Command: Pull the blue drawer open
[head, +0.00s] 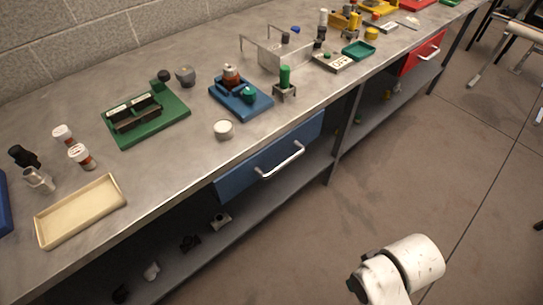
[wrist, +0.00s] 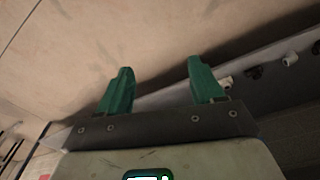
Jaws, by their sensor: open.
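The blue drawer (head: 270,161) sits under the metal bench top in the head view, with a silver bar handle (head: 281,160) across its front. Its front looks about flush with the bench edge. My gripper (wrist: 160,80) shows in the wrist view with two green fingers spread apart and nothing between them. It points over bare floor beside the lower shelf, apart from the drawer. The drawer and its handle do not show in the wrist view. In the head view part of my arm (head: 415,262) is at the lower right, over the floor, away from the handle.
The bench top (head: 180,165) carries a beige tray (head: 80,211), a green board (head: 147,118), a blue base (head: 240,99) and small parts. A red drawer (head: 423,52) is farther along. A lower shelf (head: 240,222) holds small fittings. The floor (head: 400,170) before the drawer is clear.

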